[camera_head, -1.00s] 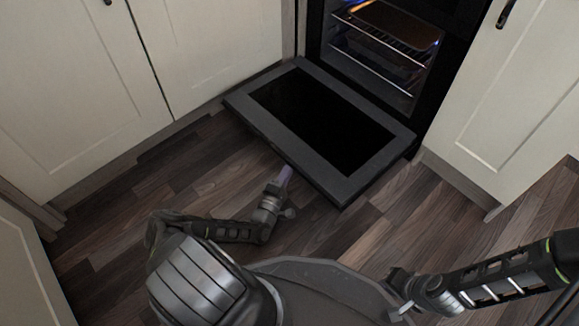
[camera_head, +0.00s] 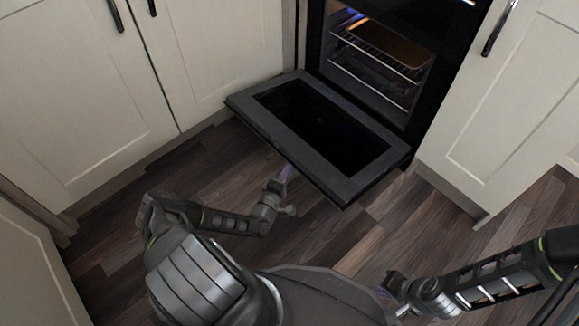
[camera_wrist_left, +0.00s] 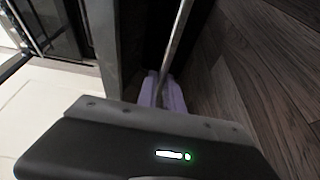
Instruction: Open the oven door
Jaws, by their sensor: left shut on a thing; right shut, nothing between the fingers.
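The oven door (camera_head: 366,179) is folded far down, close to level, with its dark glass facing up. The oven cavity (camera_head: 375,62) behind it is open. My left gripper (camera_head: 284,173) is at the door's front edge, partly hidden by it. In the left wrist view its purple fingers (camera_wrist_left: 163,92) are shut on the thin metal oven handle (camera_wrist_left: 178,42), which runs along the door. The handle is hidden in the head view. My right gripper (camera_head: 387,293) is shut and empty, low in the picture, well apart from the door.
Wire racks (camera_head: 372,52) and a brown tray (camera_head: 392,42) are inside the oven. Cream cabinets stand left (camera_head: 85,110) and right (camera_head: 505,120) of it, with dark handles. Bare wood floor (camera_head: 185,165) lies between the door, the cabinets and my base.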

